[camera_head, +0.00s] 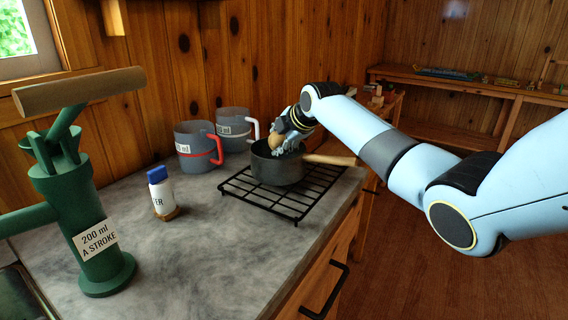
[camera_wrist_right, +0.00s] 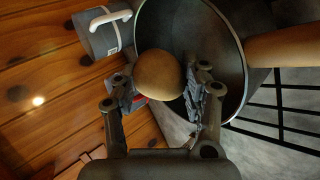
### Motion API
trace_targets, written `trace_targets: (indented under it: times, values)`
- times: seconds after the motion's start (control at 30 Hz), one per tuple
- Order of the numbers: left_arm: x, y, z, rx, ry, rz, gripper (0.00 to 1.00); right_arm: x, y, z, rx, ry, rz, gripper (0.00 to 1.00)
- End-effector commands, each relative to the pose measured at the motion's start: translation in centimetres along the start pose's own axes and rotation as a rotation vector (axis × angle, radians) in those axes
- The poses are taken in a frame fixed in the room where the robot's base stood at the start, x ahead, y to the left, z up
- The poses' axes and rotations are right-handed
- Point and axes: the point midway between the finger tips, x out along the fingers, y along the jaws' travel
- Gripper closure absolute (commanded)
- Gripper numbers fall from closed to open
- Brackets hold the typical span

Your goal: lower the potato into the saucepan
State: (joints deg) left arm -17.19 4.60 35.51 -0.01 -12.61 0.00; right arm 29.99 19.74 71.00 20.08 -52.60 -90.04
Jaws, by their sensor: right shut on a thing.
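A round brown potato (camera_head: 277,139) is between the fingers of my right gripper (camera_head: 284,146), over the mouth of the dark saucepan (camera_head: 278,172). The right wrist view shows the potato (camera_wrist_right: 159,74) pinched between both finger pads (camera_wrist_right: 162,92). Behind it, the saucepan's dark inside (camera_wrist_right: 222,45) is open. The saucepan stands on a black wire rack, with its wooden handle (camera_head: 330,160) pointing right. I cannot tell whether the potato touches the saucepan. My left gripper is not in view.
The black rack (camera_head: 262,203) lies on a grey worktop (camera_head: 200,260). Grey measuring jugs with a red handle (camera_head: 197,150) and a white handle (camera_head: 233,125) stand behind. A blue-capped bottle (camera_head: 160,190) and green pump (camera_head: 75,215) stand left. The front middle is clear.

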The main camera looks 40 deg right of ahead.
Motion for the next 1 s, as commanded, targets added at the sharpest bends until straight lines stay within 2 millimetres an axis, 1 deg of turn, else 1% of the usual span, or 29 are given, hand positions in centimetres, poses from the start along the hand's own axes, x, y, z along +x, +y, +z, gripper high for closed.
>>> trace_targets:
  times: [0.27,1.0]
  values:
    - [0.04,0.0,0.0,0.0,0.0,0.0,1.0,0.01,0.02,-0.01,0.0,0.0,0.001,0.89]
    - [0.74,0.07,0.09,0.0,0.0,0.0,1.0,0.74,-0.82,0.04,0.0,0.0,0.001,0.89]
